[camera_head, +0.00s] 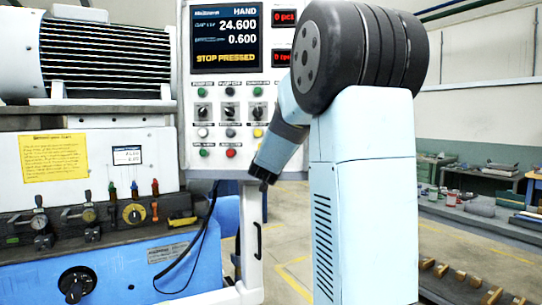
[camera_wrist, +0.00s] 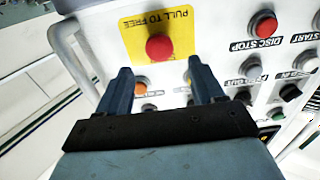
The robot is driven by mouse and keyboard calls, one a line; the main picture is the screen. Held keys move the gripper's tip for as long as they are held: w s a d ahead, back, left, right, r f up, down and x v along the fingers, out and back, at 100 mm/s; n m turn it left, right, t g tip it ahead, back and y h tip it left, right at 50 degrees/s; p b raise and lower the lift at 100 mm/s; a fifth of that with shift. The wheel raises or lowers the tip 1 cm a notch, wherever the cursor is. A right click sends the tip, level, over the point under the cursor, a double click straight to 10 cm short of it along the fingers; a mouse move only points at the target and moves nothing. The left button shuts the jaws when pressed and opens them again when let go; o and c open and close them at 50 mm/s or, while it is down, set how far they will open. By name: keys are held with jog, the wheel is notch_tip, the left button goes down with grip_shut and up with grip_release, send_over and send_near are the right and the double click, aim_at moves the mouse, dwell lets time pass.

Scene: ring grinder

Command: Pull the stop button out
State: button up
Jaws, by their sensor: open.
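The stop button is a round red knob (camera_wrist: 159,47) on a yellow plate (camera_wrist: 135,28) marked "PULL TO FREE" in the wrist view. My gripper (camera_wrist: 160,66) is open and empty, with its two blue-grey fingers pointing at the panel on either side of the knob's line. The knob shows just beyond the fingertips, roughly centred between them; I cannot tell the depth gap. In the head view my gripper (camera_head: 264,178) is at the lower right of the control panel, and I cannot make out the stop button there. The panel screen (camera_head: 226,38) reads "STOP PRESSED".
A red button (camera_wrist: 266,25) labelled "DISC STOP" and several other buttons lie to the right on the panel in the wrist view. A pale rail (camera_wrist: 75,58) runs along the panel's left edge. The grinder (camera_head: 90,150) stands left of the panel in the head view.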

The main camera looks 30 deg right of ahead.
jog(key=shift+x, duration=2.95)
jog(key=shift+c, duration=0.3)
grip_shut()
